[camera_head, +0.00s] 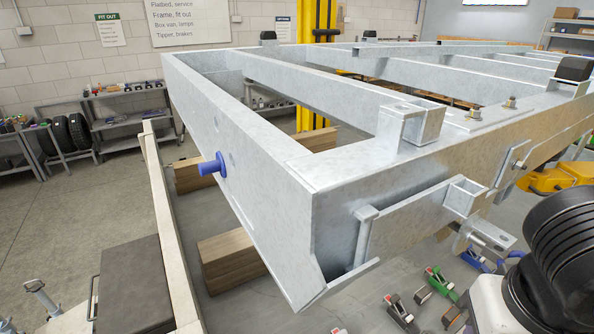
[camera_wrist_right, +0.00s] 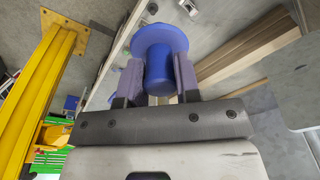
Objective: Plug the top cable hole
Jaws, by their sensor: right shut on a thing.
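The galvanised trailer frame (camera_head: 235,120) fills the middle of the head view. A blue plug (camera_head: 213,167) sticks out of the left face of its end beam, its wider flange against the metal. In the right wrist view my right gripper (camera_wrist_right: 158,82) is shut on another blue plug (camera_wrist_right: 159,70), with the wide flange pointing away from the fingers. This gripper is outside the head view. My left gripper is not in view.
Timber blocks (camera_head: 228,260) stand beneath the end beam. A long pale beam (camera_head: 165,220) runs left of the frame, beside a dark-topped stand (camera_head: 132,287). Clamps (camera_head: 438,284) lie at lower right. A yellow post (camera_head: 315,60) rises behind; open floor lies left.

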